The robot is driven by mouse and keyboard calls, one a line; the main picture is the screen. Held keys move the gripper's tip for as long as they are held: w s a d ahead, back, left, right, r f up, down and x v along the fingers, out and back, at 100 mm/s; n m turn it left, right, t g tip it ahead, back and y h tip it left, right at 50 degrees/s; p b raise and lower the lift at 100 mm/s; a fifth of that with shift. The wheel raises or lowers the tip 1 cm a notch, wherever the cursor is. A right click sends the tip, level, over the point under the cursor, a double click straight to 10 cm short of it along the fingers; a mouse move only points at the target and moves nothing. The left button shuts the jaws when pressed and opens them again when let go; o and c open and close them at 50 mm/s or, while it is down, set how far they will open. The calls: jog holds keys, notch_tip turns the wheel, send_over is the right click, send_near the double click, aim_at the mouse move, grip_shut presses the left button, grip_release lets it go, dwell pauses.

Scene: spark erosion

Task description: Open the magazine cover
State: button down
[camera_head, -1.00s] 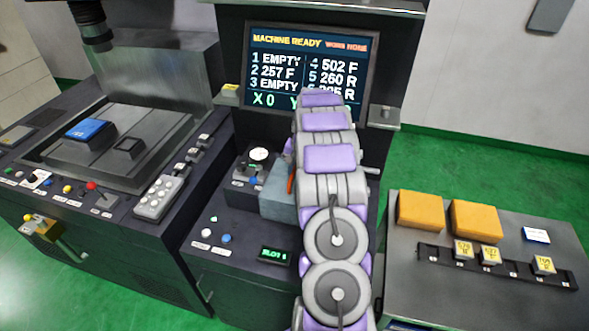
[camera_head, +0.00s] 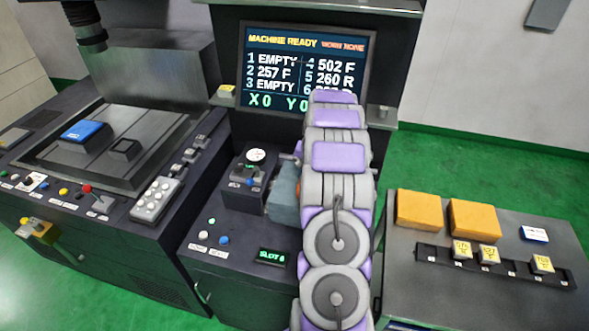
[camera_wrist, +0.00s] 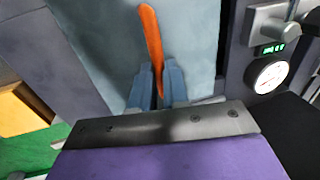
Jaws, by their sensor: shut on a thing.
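The magazine cover is a blue-grey panel (camera_wrist: 105,40) filling the upper middle of the wrist view. An orange handle (camera_wrist: 152,35) stands out from it. My gripper (camera_wrist: 158,88) has its two blue-grey fingers closed around the lower part of this handle. In the head view, part of the blue-grey cover (camera_head: 284,200) shows just left of my arm on the machine's bench. How far the cover stands open cannot be told.
A dial gauge unit (camera_head: 250,178) stands left of the cover, and its dial (camera_wrist: 270,75) is close at the right in the wrist view. The screen (camera_head: 305,70) is behind my arm. A side table (camera_head: 480,290) with orange blocks (camera_head: 420,209) stands to the right.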

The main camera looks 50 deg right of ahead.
jog(key=s+d, duration=0.1)
jog(key=s, duration=0.2)
jog(key=s+d, duration=0.2)
jog(key=s, duration=0.1)
jog(key=s+d, duration=0.1)
jog(key=s, duration=0.3)
jog(key=shift+s+d+f+p, duration=0.1)
jog(key=shift+d+f+p, duration=0.1)
jog(key=shift+d+p, duration=0.1)
